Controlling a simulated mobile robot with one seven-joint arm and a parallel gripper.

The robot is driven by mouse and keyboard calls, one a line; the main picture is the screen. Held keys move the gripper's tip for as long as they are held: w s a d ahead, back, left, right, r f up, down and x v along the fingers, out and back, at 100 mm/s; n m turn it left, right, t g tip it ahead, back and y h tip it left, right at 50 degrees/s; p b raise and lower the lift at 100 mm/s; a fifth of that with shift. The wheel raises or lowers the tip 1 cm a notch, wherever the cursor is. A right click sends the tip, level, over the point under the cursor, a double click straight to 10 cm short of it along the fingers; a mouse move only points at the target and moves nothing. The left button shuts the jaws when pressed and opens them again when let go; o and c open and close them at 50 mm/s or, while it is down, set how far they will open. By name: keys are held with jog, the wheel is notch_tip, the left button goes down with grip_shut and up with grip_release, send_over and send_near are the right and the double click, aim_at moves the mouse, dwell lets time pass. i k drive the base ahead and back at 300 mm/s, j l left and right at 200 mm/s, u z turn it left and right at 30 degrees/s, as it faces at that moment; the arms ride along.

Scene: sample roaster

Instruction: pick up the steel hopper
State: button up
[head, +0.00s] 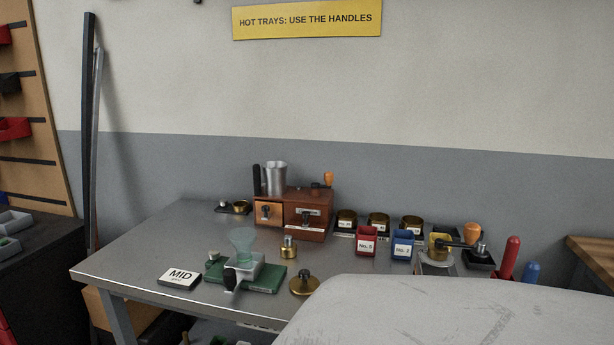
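The steel hopper looks to be the shiny metal cup-shaped vessel (276,178) at the back of the grey metal table (170,245). It appears upright on top of a reddish-brown box with small drawers (308,205). A dark upright piece (257,181) stands close at its left; I cannot tell whether they touch. The hopper's lower edge meets the box top and is hard to make out. My gripper is not in view.
Red (366,241) and blue (402,245) tins stand right of the box. The table's left part is mostly clear.

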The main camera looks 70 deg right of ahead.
aim_at(274, 171)
jog(key=z, duration=1.8)
jog(key=i+j+z, duration=0.15)
jog(key=j+z, duration=0.25)
jog(key=j, duration=0.45)
jog(key=j+z, duration=0.35)
jog(key=j, duration=0.5)
jog(key=i+j+z, duration=0.15)
jog(key=i+j, duration=0.15)
jog(key=i, duration=0.75)
